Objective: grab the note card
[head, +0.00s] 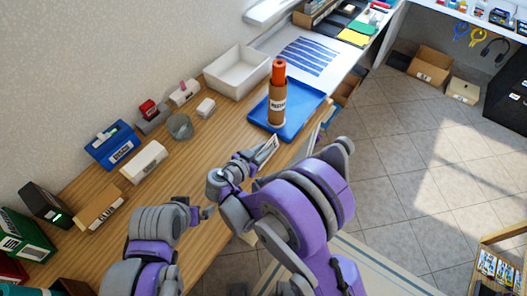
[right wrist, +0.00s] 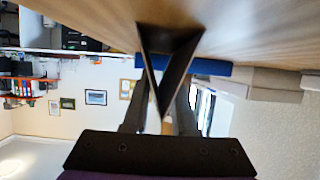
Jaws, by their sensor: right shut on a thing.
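The note card (head: 268,149) is a small folded card with a pale face and dark marks, above the wooden desk near its front edge. In the right wrist view the folded card (right wrist: 168,42) shows end-on as a dark V shape between the fingers. My right gripper (head: 251,160) is shut on it; in the right wrist view the fingers (right wrist: 160,112) lie on either side of the card. Whether the card still touches the desk is hard to tell.

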